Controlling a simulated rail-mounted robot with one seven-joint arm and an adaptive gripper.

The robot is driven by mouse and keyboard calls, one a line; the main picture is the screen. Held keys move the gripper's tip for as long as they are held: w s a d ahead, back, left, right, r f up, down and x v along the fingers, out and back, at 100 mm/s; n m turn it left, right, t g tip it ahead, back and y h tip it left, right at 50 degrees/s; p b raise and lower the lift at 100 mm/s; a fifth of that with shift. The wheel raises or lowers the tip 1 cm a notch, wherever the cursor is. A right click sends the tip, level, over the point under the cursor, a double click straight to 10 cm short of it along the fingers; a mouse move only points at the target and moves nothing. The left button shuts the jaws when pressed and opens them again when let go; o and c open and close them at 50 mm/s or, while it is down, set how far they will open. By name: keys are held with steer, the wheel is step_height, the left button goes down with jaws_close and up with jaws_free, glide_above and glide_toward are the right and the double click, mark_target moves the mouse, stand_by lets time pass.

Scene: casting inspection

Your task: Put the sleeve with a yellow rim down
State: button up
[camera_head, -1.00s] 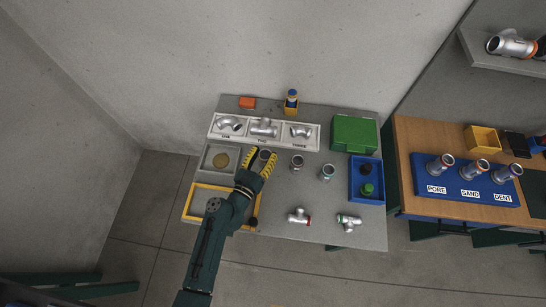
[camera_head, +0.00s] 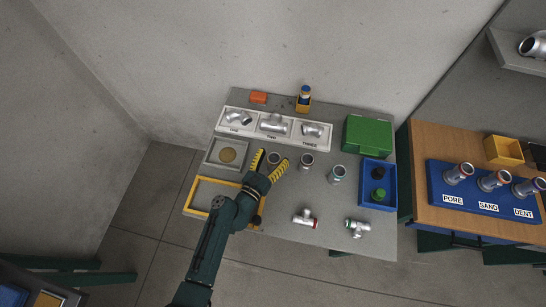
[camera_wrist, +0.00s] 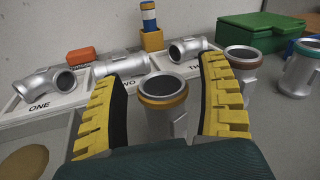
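The sleeve with a yellow rim (camera_wrist: 163,98) is a grey metal tube, open end up. It stands upright between my fingers in the wrist view, with a gap on each side; its foot is hidden by my gripper. In the head view the sleeve (camera_head: 273,158) is on the grey table, just between the fingertips. My gripper (camera_head: 269,163) is open around it, its yellow ribbed pads spread apart; it also shows in the wrist view (camera_wrist: 165,95).
A white three-part tray (camera_head: 255,136) with fittings lies behind. A grey tray (camera_head: 212,155) and yellow-edged tray (camera_head: 191,198) are left. Two fittings (camera_head: 305,218) (camera_head: 357,228) lie in front.

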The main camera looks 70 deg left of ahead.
steer(key=shift+r, duration=0.15)
steer(key=v, duration=1.2)
steer(key=shift+p, duration=0.3)
